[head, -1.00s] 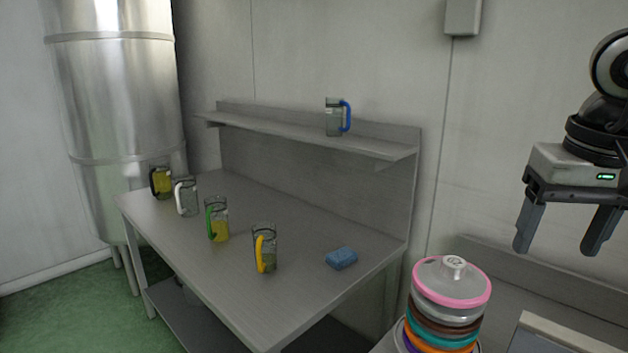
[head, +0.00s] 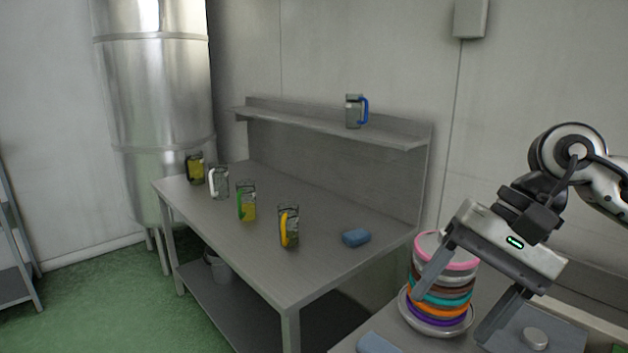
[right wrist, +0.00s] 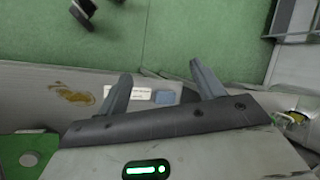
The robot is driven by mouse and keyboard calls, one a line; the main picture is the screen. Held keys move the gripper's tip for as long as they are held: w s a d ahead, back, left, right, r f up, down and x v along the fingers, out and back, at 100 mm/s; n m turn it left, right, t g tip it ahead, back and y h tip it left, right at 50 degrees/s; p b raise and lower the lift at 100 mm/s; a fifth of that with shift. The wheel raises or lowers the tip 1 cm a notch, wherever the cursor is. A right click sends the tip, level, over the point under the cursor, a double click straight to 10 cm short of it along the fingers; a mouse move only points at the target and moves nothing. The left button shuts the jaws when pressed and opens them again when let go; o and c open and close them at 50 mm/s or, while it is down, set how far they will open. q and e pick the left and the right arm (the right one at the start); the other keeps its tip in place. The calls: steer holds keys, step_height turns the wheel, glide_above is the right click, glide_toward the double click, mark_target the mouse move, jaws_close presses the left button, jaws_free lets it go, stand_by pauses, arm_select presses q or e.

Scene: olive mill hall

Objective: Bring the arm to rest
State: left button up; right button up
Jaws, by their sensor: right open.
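My right gripper (head: 450,318) is at the lower right of the head view, tilted, with its two fingers spread apart and pointing down and left. Nothing is between the fingers. It also shows open and empty in the right wrist view (right wrist: 160,72). The right arm (head: 590,165) comes in from the right edge. My left gripper is not in view.
A steel table (head: 330,255) holds several handled jugs, one with a yellow handle (head: 289,228), and a blue sponge (head: 356,237). A blue-handled jug (head: 354,111) stands on its shelf (head: 310,122). A steel tank (head: 155,90) stands behind. Green floor (head: 110,310) is clear at left.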

steer(key=w+a+f+m+t+y, duration=0.15)
steer(key=a+m+t+y, duration=0.25)
steer(key=a+m+y, duration=1.5)
steer(key=w+d+f+m+t+h, duration=0.1)
steer(key=d+f+m+t+h, duration=0.4)
steer(key=m, duration=0.6)
steer(key=w+d+f+m+t+h, duration=0.15)
steer(key=f+m+t+h, duration=0.4)
steer(key=m, duration=0.55)
steer(key=d+f+m+t+h, duration=0.3)
steer(key=d+f+m+h, duration=0.4)
steer(key=m, duration=0.5)
steer(key=s+d+f+m+g+h, duration=0.1)
steer(key=s+f+m+g+h, duration=0.1)
steer(key=s+f+m, duration=0.3)
steer(key=s+d+f+m+g+h, duration=0.1)
steer(key=s+f+m+g, duration=0.3)
steer(key=f, duration=1)
steer(key=s+m+h, duration=0.1)
steer(key=s+m, duration=0.1)
steer(key=s, duration=0.2)
steer(key=shift+s+d+f+m+g+h, duration=0.2)
steer(key=shift+s+d+m+g+h, duration=0.05)
steer(key=shift+d+m+g+h, duration=0.1)
